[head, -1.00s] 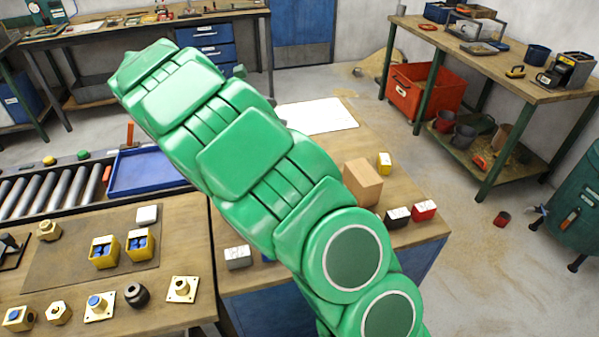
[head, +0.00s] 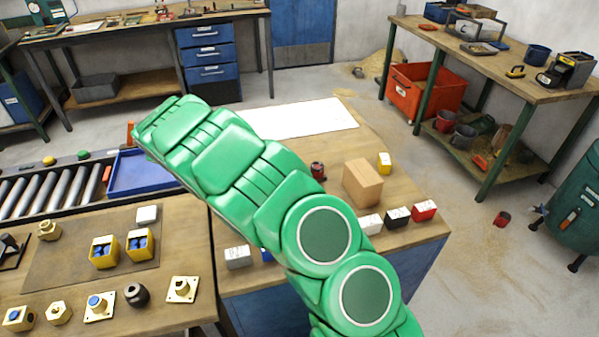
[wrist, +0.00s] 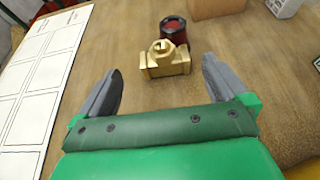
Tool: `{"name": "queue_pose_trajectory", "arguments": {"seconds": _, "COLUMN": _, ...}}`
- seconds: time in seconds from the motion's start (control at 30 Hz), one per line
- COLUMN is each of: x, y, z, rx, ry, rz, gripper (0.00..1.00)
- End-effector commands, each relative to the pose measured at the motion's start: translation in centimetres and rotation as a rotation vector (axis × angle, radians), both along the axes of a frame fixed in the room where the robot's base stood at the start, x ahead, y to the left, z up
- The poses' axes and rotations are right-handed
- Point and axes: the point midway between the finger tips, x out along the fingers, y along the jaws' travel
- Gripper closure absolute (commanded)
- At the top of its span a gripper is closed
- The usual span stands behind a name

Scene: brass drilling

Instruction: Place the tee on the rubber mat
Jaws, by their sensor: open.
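The brass tee (wrist: 165,62) rests on the wooden bench in the wrist view, straight ahead of my gripper (wrist: 162,68). My gripper is open and empty, with one finger toward each side of the tee. In the head view my green arm hides the tee and the gripper. A flat dark brown mat (head: 55,265), which looks like the rubber mat, lies on the left bench. It has two yellow boxes with blue contents (head: 104,251) (head: 139,244) on it.
A red and black cylinder (wrist: 173,29) stands just behind the tee; the head view shows it too (head: 318,171). A cardboard box (head: 362,184) and small labelled boxes (head: 397,216) are nearby. A white gridded sheet (head: 305,118) lies beyond. A brass fitting (head: 48,230) stands near the mat's back edge.

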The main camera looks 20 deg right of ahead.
Motion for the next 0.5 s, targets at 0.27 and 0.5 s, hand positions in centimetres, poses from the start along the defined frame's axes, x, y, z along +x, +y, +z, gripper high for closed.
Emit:
{"name": "queue_pose_trajectory", "arguments": {"seconds": 0.27, "x": 0.0, "y": -1.2, "z": -1.6, "rx": 0.0, "ry": 0.0, "rz": -0.001, "gripper": 0.0}}
{"name": "queue_pose_trajectory", "arguments": {"seconds": 0.5, "x": 0.0, "y": -2.7, "z": -2.3, "rx": 0.002, "ry": -0.002, "rz": 0.001, "gripper": 0.0}}
